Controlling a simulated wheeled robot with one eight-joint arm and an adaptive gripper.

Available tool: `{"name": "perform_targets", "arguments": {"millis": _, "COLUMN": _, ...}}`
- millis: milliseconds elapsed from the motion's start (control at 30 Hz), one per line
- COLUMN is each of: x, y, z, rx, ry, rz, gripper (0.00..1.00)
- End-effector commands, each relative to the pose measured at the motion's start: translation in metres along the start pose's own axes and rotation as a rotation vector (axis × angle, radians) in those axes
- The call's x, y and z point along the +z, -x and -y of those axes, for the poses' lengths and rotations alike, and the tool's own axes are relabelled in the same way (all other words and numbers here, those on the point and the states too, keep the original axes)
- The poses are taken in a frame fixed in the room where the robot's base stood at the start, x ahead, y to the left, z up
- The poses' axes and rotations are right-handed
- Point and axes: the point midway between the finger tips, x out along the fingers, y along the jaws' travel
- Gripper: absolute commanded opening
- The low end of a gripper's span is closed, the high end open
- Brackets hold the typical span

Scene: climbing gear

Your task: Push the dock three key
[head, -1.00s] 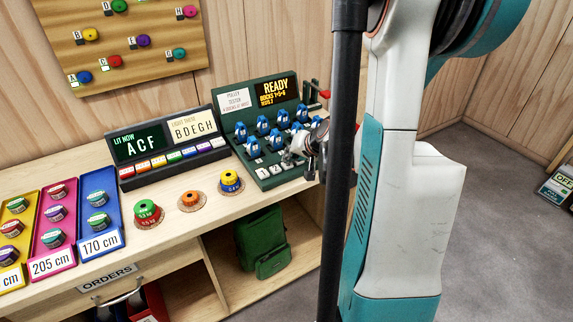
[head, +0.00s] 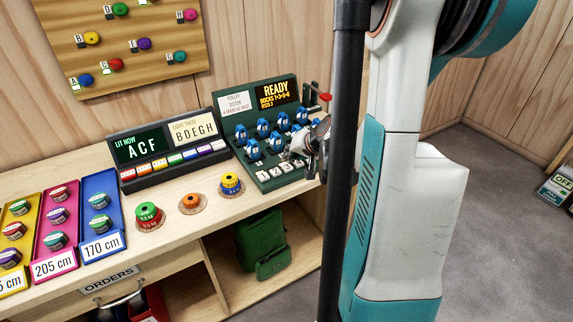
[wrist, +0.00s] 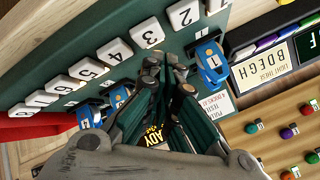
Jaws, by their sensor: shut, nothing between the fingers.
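The dock three key (wrist: 147,33) is a white square key marked 3 in a row of numbered keys on the dark green tester panel (head: 262,186). My gripper (wrist: 168,76) is shut and empty. In the wrist view its fingertips lie just below key 3, with the key's face uncovered; I cannot tell how large the gap is. In the head view my gripper (head: 312,148) is at the panel's right side, partly behind a dark pole. The small screen (head: 274,93) reads READY, with a line of dock numbers below.
Blue pulleys (wrist: 213,62) stand on the panel beside the keys. A red-handled lever (head: 324,97) is at the panel's right end. The lit-letters console (head: 165,165) and coloured stacked discs (head: 231,184) are to the left. A green bag (head: 262,240) sits on the shelf below.

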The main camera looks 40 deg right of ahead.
Motion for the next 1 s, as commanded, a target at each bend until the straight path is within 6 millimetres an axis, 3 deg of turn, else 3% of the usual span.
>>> {"name": "perform_targets", "arguments": {"millis": 367, "x": -0.003, "y": 0.003, "z": 0.002, "rx": 0.000, "ry": 0.000, "rz": 0.000, "gripper": 0.00}}
{"name": "perform_targets", "arguments": {"millis": 1000, "x": -0.031, "y": 0.042, "z": 0.030, "rx": 0.000, "ry": 0.000, "rz": 0.000, "gripper": 0.00}}
